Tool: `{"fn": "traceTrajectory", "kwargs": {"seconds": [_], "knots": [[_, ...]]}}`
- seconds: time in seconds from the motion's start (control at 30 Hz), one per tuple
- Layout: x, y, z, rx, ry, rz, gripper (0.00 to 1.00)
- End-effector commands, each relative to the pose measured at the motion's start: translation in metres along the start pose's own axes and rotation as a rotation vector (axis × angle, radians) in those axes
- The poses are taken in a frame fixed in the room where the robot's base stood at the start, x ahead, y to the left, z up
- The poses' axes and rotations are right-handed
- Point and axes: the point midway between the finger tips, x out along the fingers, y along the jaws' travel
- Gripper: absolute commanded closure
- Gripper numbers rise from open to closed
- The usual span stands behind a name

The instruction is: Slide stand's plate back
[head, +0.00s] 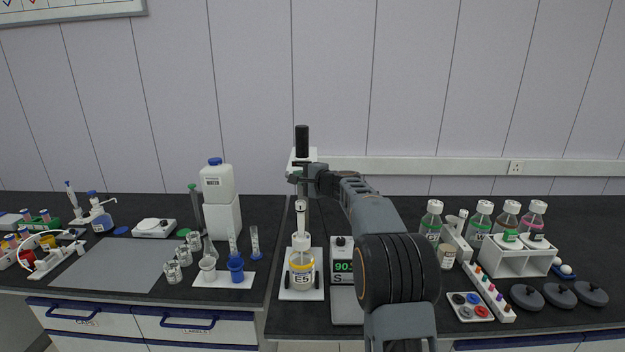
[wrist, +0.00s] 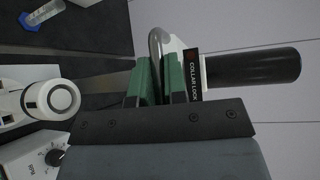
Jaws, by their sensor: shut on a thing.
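The stand holds a black cylinder (head: 302,140) at its top and a white plate (head: 301,156) just under it. In the wrist view the black cylinder (wrist: 255,68) lies to the right, beside a label reading COLLAR LOCK (wrist: 194,75). My gripper (head: 300,178) is at the upper stand, below the white plate. Its green-padded fingers (wrist: 160,80) are shut on a curved metal handle (wrist: 155,48) of the stand's plate. Below stands a bottle marked E5 (head: 302,272) with a yellow band, on a white base (head: 302,294). My fingers hide part of the handle.
A device with a green display (head: 342,266) stands right of the bottle, partly behind my arm. A white container (head: 217,182) stands to the left. Capped bottles, a white rack (head: 515,262) and dark discs (head: 560,294) are on the right bench.

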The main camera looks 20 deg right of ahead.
Motion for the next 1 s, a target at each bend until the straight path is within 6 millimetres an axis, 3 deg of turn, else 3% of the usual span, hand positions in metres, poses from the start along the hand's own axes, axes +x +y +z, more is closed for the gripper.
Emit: {"fn": "traceTrajectory", "kwargs": {"seconds": [0.37, 0.4, 0.47, 0.73, 0.87, 1.0], "knots": [[0.007, -0.001, 0.003, -0.004, -0.003, 0.000, 1.00], [0.007, -0.001, 0.003, -0.004, -0.004, 0.001, 0.84], [0.007, -0.001, 0.003, -0.004, -0.004, 0.001, 0.78], [0.006, 0.000, 0.004, -0.004, -0.006, 0.001, 0.77], [-0.005, 0.001, 0.003, -0.004, -0.006, 0.000, 0.77], [-0.030, 0.002, 0.003, -0.004, -0.003, -0.002, 0.77]]}}
